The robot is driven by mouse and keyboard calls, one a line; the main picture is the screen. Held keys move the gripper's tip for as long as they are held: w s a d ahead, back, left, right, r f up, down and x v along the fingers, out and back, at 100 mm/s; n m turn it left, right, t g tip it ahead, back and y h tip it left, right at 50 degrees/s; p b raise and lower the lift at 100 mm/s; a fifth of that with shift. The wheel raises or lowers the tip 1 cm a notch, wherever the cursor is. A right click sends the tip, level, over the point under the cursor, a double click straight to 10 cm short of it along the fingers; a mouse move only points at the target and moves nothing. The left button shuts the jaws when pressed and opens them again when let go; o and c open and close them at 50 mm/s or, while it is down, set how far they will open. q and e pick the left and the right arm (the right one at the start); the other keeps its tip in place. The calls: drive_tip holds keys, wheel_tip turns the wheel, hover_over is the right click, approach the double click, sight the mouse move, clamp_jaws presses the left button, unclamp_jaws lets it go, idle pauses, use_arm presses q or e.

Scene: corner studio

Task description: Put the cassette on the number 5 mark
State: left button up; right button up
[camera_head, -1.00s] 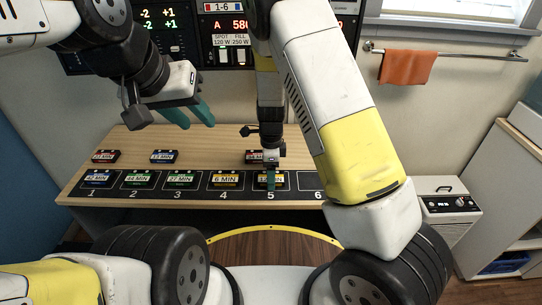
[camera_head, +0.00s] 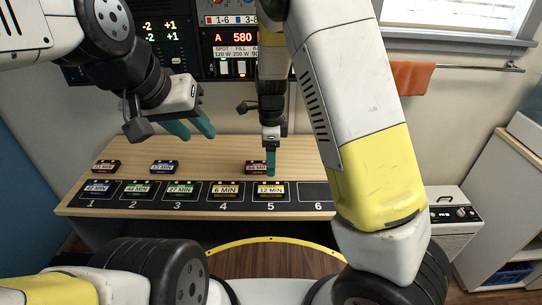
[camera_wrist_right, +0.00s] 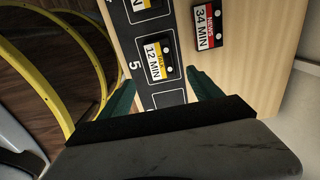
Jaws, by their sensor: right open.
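The yellow-labelled 12 MIN cassette (camera_head: 270,191) lies on the black numbered strip (camera_head: 304,197), in the square above the number 5. It also shows in the right wrist view (camera_wrist_right: 160,54), beside the printed 5, between and beyond my open fingertips and apart from them. My right gripper (camera_head: 270,163) is open and empty, raised above the strip behind that cassette. In the right wrist view its two green fingers (camera_wrist_right: 163,92) stand wide apart. My left gripper (camera_head: 194,126) has green fingers spread with nothing between them, raised over the left part of the table.
Other cassettes lie on marks 1 to 4, such as the 6 MIN one (camera_head: 225,191). A red 34 MIN cassette (camera_wrist_right: 208,27) lies on the wood behind the strip, with two more (camera_head: 164,167) at left. Mark 6 (camera_head: 318,193) looks bare. A control panel (camera_head: 232,45) stands behind.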

drive_tip(key=s+d+r+n+t+y, duration=0.1)
drive_tip(key=s+d+r+n, duration=0.2)
drive_tip(key=r, duration=0.2)
drive_tip(key=s+d+r+n+y, duration=0.1)
drive_tip(key=s+d+r+n, duration=0.15)
drive_tip(key=r, duration=0.35)
drive_tip(key=s+d+r+n+t+y, duration=0.1)
drive_tip(key=s+d+r+n+y, duration=0.15)
drive_tip(key=r+n, duration=0.2)
drive_tip(key=s+d+r+n+t+h, duration=0.1)
drive_tip(key=s+d+r+n+t, duration=0.1)
drive_tip(key=s, duration=0.4)
drive_tip(key=s+d+r+n+t+h, duration=0.1)
drive_tip(key=s+d+r+n+t, duration=0.1)
drive_tip(key=s+d+r+n, duration=0.2)
drive_tip(key=s+r+n, duration=0.1)
drive_tip(key=n, duration=0.1)
drive_tip(key=shift+s+d+n, duration=0.2)
drive_tip(key=shift+s+n, duration=0.1)
drive_tip(key=shift+s, duration=0.05)
